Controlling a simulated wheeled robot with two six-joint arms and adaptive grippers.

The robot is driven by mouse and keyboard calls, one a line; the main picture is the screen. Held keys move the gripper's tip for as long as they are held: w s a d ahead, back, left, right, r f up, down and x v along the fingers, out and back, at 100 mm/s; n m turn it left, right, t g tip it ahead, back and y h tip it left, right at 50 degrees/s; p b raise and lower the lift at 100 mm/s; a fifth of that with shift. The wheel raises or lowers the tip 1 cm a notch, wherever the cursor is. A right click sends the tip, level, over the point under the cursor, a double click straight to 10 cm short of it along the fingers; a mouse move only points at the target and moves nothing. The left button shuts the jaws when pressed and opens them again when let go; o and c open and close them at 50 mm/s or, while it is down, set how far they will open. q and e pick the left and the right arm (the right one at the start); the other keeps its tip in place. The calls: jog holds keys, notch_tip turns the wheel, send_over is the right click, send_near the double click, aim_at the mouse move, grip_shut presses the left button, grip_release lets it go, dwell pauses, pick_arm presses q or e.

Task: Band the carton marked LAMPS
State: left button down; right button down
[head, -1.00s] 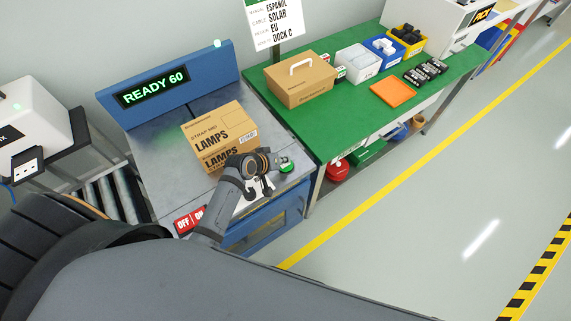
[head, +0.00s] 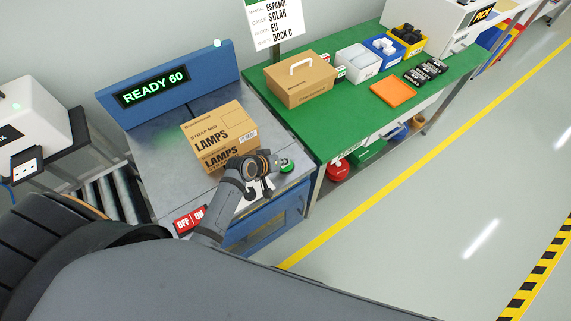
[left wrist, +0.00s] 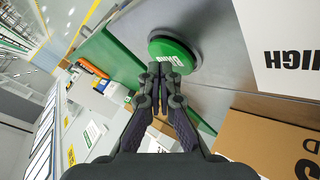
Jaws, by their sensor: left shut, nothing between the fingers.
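The tan carton marked LAMPS (head: 212,127) sits on the grey top of the strapping machine (head: 160,140); it also reads "STRAP MID". Its corner shows in the left wrist view (left wrist: 270,145). The machine's display (head: 152,88) reads "READY 60" in green. A green round button (head: 287,165) is at the machine's front right corner. My left gripper (head: 274,172) is shut and empty, in front of the carton and beside the button. In the left wrist view its fingertips (left wrist: 160,69) are right at the button's edge (left wrist: 176,48); I cannot tell whether they touch. My right gripper is not in view.
A red OFF/ON switch (head: 190,220) is on the machine's front left. A white panel reading "HIGH" (left wrist: 285,50) shows beside the button. A green bench (head: 345,110) to the right bears a handled carton (head: 300,84), bins and an orange tray (head: 392,92). A roller conveyor (head: 110,190) is left.

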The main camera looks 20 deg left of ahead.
aim_at(284, 167)
pick_arm(q)
jog(key=shift+f, duration=0.3)
dwell(0.4)
jog(key=shift+r, duration=0.1)
jog(key=shift+r+p, duration=0.85)
jog(key=shift+p, duration=0.15)
notch_tip(284, 167, up, 5)
jog(key=p, duration=0.5)
jog(key=shift+r+p, duration=0.1)
jog(key=shift+p, duration=0.25)
jog(key=shift+s, duration=0.1)
dwell(0.8)
